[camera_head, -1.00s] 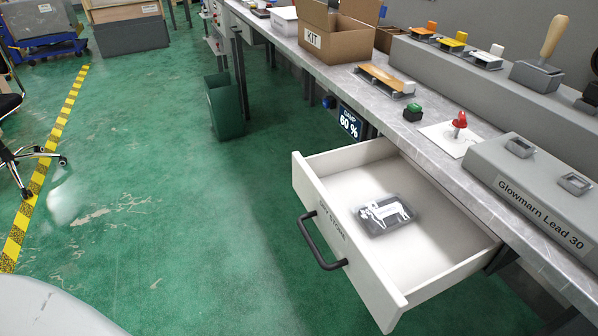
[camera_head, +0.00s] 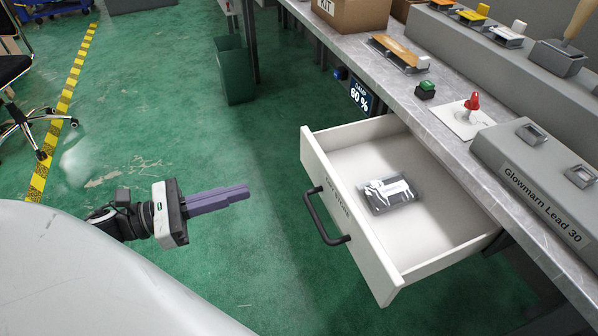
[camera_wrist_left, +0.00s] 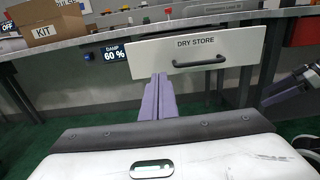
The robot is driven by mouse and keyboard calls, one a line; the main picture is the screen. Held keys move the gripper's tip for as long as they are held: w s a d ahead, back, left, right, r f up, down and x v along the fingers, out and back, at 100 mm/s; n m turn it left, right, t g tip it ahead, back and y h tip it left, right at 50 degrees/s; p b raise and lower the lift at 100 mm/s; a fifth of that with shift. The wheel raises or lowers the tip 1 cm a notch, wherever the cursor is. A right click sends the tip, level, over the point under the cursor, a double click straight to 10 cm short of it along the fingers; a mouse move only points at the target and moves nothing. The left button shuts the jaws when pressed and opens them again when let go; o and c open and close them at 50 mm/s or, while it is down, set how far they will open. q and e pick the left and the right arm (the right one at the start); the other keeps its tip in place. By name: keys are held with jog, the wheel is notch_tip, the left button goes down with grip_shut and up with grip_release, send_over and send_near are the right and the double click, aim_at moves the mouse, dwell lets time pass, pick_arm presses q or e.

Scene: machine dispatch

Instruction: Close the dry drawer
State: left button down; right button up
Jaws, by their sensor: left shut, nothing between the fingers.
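The dry drawer (camera_head: 350,215) stands pulled out from under the bench, with a black bar handle on its white front. A dark packet with a white print (camera_head: 388,194) lies inside it. In the left wrist view the drawer front (camera_wrist_left: 232,48) reads "DRY STORE", and its handle (camera_wrist_left: 199,63) is in plain sight. My left gripper (camera_head: 247,191) is shut and empty, with its purple fingers together, left of the drawer front and apart from it. The fingers (camera_wrist_left: 160,78) also show in the left wrist view, below the drawer front's left part.
The grey bench top (camera_head: 440,110) carries a KIT box (camera_head: 350,12), a green button (camera_head: 425,90), a red-topped switch (camera_head: 471,103) and a labelled grey housing (camera_head: 530,185). A green bin (camera_head: 234,72) stands on the floor.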

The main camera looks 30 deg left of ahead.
pick_arm(q)
send_near(315, 171)
jog(key=x, duration=0.5)
jog(key=shift+d+r, duration=0.15)
jog(key=shift+w+d, duration=0.4)
jog(key=shift+w, duration=0.15)
